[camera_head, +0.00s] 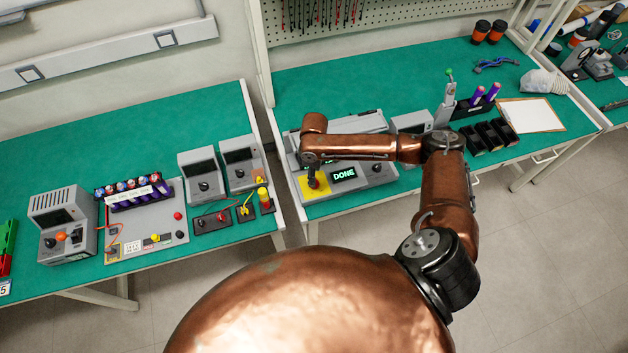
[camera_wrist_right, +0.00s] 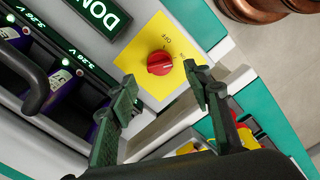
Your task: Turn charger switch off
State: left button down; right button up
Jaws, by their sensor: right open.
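The charger (camera_head: 375,193) is a grey box on the right green bench, with a lit display reading DONE (camera_head: 343,175). The display shows partly in the wrist view (camera_wrist_right: 100,15). Its switch is a red rotary knob (camera_wrist_right: 160,62) on a yellow plate (camera_wrist_right: 143,47); the word OFF is printed beside it. In the head view the red knob (camera_head: 314,183) is partly covered by my right gripper (camera_head: 312,171), which hangs over it. In the wrist view my right gripper (camera_wrist_right: 160,88) is open, its fingertips apart either side of and short of the knob. My left gripper is out of view.
Purple cells (camera_wrist_right: 58,80) sit in charger slots beside the plate, with small green voltage readouts. A grey bar-like handle (camera_wrist_right: 35,85) stands near them. Black bins (camera_head: 490,135) and a clipboard (camera_head: 530,115) lie to the right. The left bench (camera_head: 100,180) holds several grey devices.

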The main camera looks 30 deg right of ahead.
notch_tip(320, 180, down, 5)
dwell(0.3)
jog(key=c, duration=1.2)
jog(key=shift+o, duration=0.2)
